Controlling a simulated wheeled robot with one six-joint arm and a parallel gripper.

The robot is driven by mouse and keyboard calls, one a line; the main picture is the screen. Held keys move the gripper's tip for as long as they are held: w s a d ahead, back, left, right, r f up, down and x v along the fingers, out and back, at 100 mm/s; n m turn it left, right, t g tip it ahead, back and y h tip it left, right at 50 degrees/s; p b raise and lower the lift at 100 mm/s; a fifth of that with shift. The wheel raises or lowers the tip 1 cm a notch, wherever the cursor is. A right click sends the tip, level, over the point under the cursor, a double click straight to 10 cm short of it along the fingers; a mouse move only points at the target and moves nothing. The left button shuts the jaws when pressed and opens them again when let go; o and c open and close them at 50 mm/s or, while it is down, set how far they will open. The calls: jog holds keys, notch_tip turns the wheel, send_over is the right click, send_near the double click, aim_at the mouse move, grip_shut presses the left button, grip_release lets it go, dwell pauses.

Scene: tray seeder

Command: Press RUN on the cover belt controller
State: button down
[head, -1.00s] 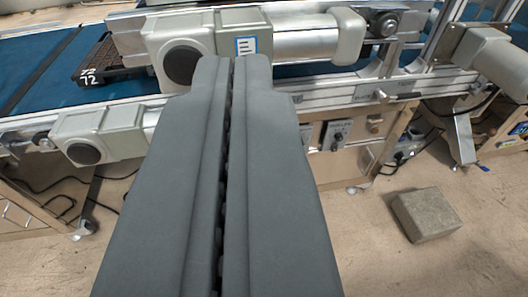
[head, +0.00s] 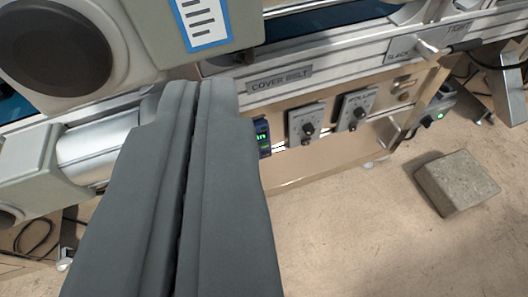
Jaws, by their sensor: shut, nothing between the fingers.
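My gripper (head: 199,84) is shut with nothing between its grey fingers. It reaches up from the lower left of the head view toward the machine. A metal plate reading COVER BELT (head: 280,82) is on the rail just right of the fingertips. Below the plate, a small dark blue controller with a lit green display (head: 263,137) shows at the right edge of my gripper. The gripper hides its left part, and I cannot make out a RUN button.
Two grey knob boxes (head: 307,124) (head: 355,110) sit right of the controller on the wooden panel. A SLACK/TIGHT lever (head: 427,48) is at the upper right. A large grey motor housing (head: 66,50) fills the upper left. A concrete block (head: 456,182) lies on open floor.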

aim_at(265, 145)
jog(key=w+d+f+m+g+h, duration=0.1)
jog(key=w+f, duration=0.5)
jog(key=f, duration=0.4)
jog(key=w+d+f+m+g, duration=0.1)
jog(key=w+f, duration=0.6)
jog(key=f, duration=0.3)
jog(key=w+d+f+g+h, duration=0.1)
jog(key=f, duration=1.1)
jog(key=w+d+f+m+g+h, duration=0.1)
jog(key=w+d+f+g, duration=0.1)
jog(key=f, duration=0.9)
jog(key=shift+f+h, duration=0.35)
jog(key=shift+h, duration=0.05)
jog(key=shift+w, duration=0.1)
jog(key=w+a, duration=0.1)
jog(key=w, duration=0.7)
jog(key=shift+w, duration=0.4)
